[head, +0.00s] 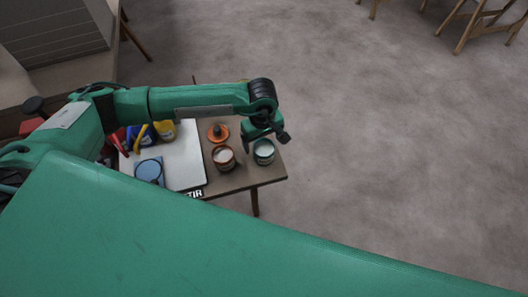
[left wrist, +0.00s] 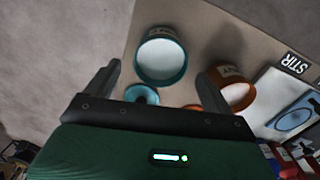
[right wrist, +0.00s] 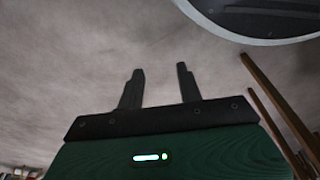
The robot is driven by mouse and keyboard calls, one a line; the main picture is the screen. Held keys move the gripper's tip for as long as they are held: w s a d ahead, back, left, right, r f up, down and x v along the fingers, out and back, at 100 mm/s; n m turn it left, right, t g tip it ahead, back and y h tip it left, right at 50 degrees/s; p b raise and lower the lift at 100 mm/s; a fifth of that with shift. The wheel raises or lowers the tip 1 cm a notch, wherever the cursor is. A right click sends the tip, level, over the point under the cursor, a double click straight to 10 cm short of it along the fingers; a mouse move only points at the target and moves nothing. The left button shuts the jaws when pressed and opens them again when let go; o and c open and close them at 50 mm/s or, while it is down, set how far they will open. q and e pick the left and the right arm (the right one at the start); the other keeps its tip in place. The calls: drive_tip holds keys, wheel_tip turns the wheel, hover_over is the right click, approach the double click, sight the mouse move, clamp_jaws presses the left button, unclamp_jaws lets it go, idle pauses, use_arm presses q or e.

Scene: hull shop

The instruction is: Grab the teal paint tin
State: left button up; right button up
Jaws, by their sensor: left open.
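The teal paint tin (head: 264,155) stands upright and open near the right end of the small table, pale paint showing inside. It also shows in the left wrist view (left wrist: 162,78), ahead of and between my left fingertips. My left gripper (head: 264,138) is open and empty, beside the tin on its far side in the head view. I cannot tell how high it is above the table. My right gripper (right wrist: 160,72) is open and empty over bare floor in the right wrist view.
An orange paint tin (head: 223,160) stands close left of the teal one, with an orange lid (head: 218,133) behind it. A teal lid (left wrist: 142,95) lies beside the teal tin. A white board (head: 185,165) marked STIR holds a blue square and bottles. Floor right of the table is clear.

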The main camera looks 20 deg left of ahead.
sight(264, 151)
use_arm(q)
drive_tip(key=f, duration=0.4)
drive_tip(key=shift+s+d+f+p, duration=0.15)
drive_tip(key=shift+s+d+p, duration=0.1)
drive_tip(key=shift+p, duration=0.1)
drive_tip(key=shift+f, duration=0.6)
drive_tip(key=c, duration=1.2)
use_arm(e)
drive_tip(key=shift+s+d+f, duration=0.15)
drive_tip(key=shift+s+f, duration=0.15)
drive_tip(key=shift+f, duration=0.25)
drive_tip(key=shift+s+d+f, duration=0.1)
drive_tip(key=shift+s+f, duration=0.15)
drive_tip(key=shift+f, duration=0.25)
use_arm(q)
drive_tip(key=shift+r, duration=0.1)
drive_tip(key=shift+c, duration=0.2)
